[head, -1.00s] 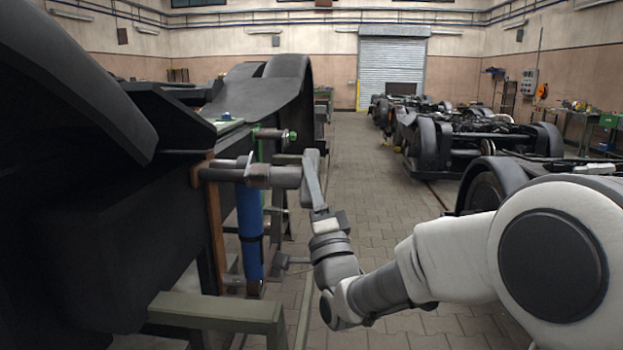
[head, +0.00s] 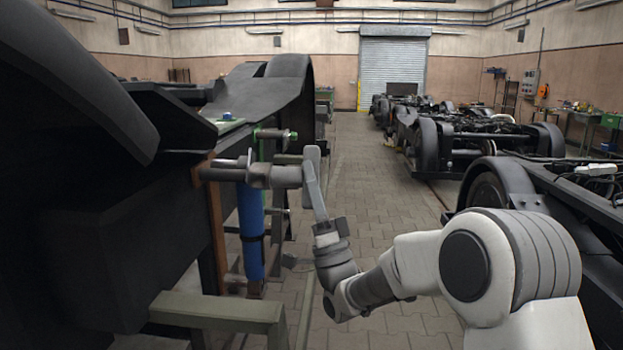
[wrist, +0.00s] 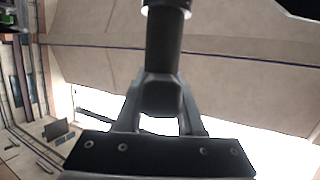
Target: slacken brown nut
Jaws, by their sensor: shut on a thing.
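My gripper (head: 312,166) is beside the upper end of a blue cylinder (head: 251,232) on the left bogie. It is shut on a grey round-bodied piece (head: 284,176) that runs left, level, to the cylinder's top mount. In the wrist view my two fingers (wrist: 163,100) close on a dark round shaft (wrist: 165,45) with a pale ring at its upper end. I cannot tell whether this piece is a tool or a fixed part. I cannot make out the brown nut; it may be hidden behind the grey piece.
A bolt with a green ring (head: 275,134) sticks out just above. More bogies (head: 480,140) stand on the right. The paved aisle (head: 350,160) is clear.

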